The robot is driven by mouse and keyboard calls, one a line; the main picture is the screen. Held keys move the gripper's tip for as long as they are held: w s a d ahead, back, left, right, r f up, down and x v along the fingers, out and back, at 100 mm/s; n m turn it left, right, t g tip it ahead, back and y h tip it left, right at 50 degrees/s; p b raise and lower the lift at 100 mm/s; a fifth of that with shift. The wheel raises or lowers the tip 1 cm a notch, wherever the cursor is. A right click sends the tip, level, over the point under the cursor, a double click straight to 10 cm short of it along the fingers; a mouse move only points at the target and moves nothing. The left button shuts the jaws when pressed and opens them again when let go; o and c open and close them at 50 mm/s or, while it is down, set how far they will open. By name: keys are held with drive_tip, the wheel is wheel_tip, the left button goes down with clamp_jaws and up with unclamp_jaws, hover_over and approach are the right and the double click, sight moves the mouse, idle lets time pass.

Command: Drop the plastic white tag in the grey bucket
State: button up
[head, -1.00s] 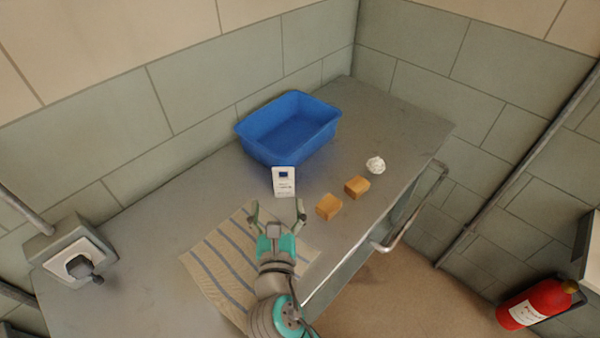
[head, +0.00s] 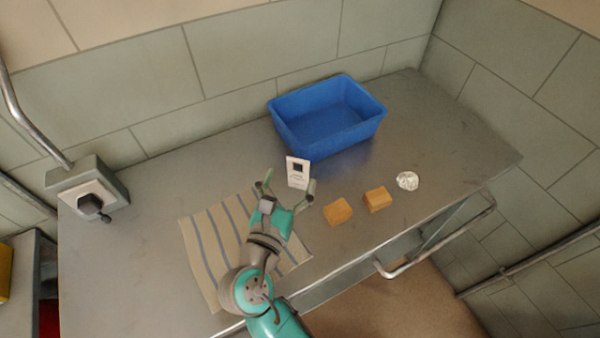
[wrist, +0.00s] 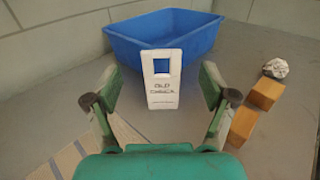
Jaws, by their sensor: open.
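The white tag (head: 298,181) stands upright on the grey metal bench, a flat plate with a square window near its top and dark print. It also shows in the wrist view (wrist: 162,94). My gripper (head: 288,183) is open and empty. Its fingers point at the tag from the near side, one to each side of it; in the wrist view the tag appears centred between the fingers (wrist: 160,88). I cannot tell whether its edge is between the tips or just beyond. No grey bucket shows; an empty-looking blue tub (head: 327,117) stands behind the tag.
Two orange-brown blocks (head: 338,211) (head: 377,199) and a crumpled whitish ball (head: 408,181) lie to the right. A striped cloth (head: 215,240) lies under my arm. A rail (head: 440,245) runs along the bench front.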

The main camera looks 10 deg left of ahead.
sight(297, 161)
drive_tip(key=shift+w+d, duration=0.2)
drive_tip(key=shift+w, duration=0.75)
drive_tip(key=shift+w+d, duration=0.2)
drive_tip(key=shift+w, duration=0.75)
drive_tip(key=shift+w+d, duration=0.2)
drive_tip(key=shift+w, duration=0.75)
drive_tip(key=c, duration=1.1)
drive_tip(key=shift+r, duration=0.15)
drive_tip(key=shift+c, duration=0.2)
wheel_tip(297, 161, up, 10)
drive_tip(key=shift+f, duration=0.1)
